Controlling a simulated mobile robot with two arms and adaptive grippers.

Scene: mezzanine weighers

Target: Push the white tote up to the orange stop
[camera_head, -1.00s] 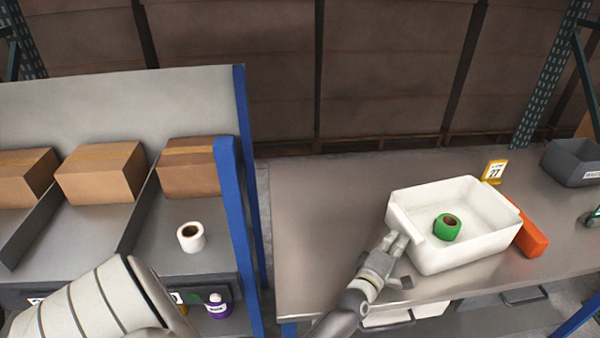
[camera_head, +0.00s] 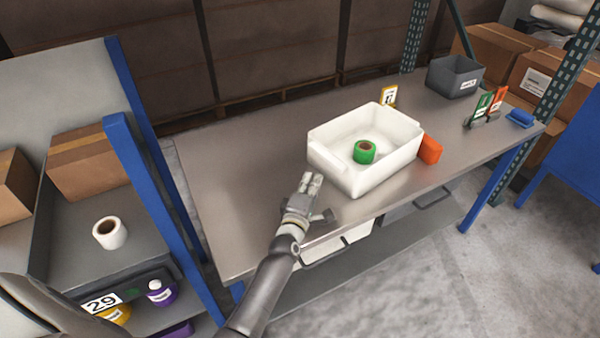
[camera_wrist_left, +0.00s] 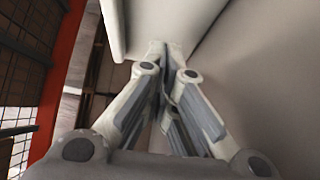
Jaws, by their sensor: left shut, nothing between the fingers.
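The white tote (camera_head: 388,170) stands upright on the steel table, with a green tape roll (camera_head: 365,152) inside it. The orange stop (camera_head: 430,149) is close against the tote's right side; I cannot tell whether they touch. My left gripper (camera_head: 312,180) is shut and empty, low over the table just left of the tote's left wall. A small gap seems to show between fingertips and tote. In the left wrist view the shut fingers (camera_wrist_left: 163,58) point toward the pale tote wall (camera_wrist_left: 170,20). My right gripper is not in view.
A yellow number sign (camera_head: 389,96) stands behind the tote. A grey bin (camera_head: 454,77), green and orange cards and a blue item (camera_head: 519,118) are farther right. The table's left part is bare. A blue-posted rack with a white roll (camera_head: 110,233) stands left.

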